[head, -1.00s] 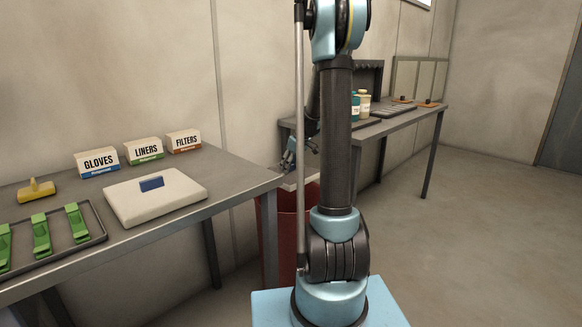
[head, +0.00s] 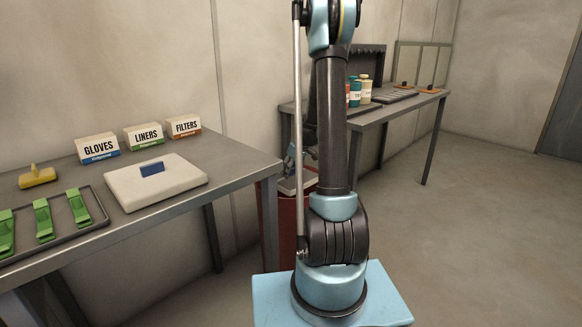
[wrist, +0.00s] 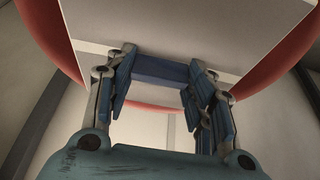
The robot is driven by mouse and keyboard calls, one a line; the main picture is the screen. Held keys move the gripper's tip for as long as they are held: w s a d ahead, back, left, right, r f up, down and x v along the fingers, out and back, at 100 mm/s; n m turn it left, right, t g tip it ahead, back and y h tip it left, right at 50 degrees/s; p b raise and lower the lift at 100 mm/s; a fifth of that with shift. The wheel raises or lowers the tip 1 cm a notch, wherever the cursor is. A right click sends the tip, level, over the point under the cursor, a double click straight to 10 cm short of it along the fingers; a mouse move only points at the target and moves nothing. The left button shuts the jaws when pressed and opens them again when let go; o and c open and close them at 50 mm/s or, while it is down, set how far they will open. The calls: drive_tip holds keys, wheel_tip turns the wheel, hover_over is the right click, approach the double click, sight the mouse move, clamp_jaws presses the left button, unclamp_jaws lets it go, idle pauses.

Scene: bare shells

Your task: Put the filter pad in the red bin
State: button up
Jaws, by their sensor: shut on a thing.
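The filter pad is a pale flat slab (wrist: 110,22) with a dark blue block (wrist: 160,73) on it in the wrist view. My gripper (wrist: 160,85) is shut on that blue block. In the head view the held pad (head: 304,181) is a small pale strip at the mouth of the red bin (head: 285,228), largely hidden by my arm. The bin's red rim (wrist: 296,75) curves around the pad in the wrist view. I cannot tell whether the pad touches the bin. My gripper also shows in the head view (head: 291,168), just above the bin.
A similar cream slab with a blue block (head: 180,183) lies on the left table (head: 165,222), near boxes marked gloves, liners and filters (head: 185,127), a yellow tool and a tray of green clips. A second table (head: 400,107) with bottles stands behind. The floor at right is clear.

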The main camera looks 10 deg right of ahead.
sight(291, 176)
drive_tip(key=shift+f, duration=0.6)
drive_tip(key=o, duration=1.2)
drive_tip(key=shift+c, duration=0.2)
drive_tip(key=shift+r, duration=0.1)
drive_tip(key=shift+r, duration=3.4)
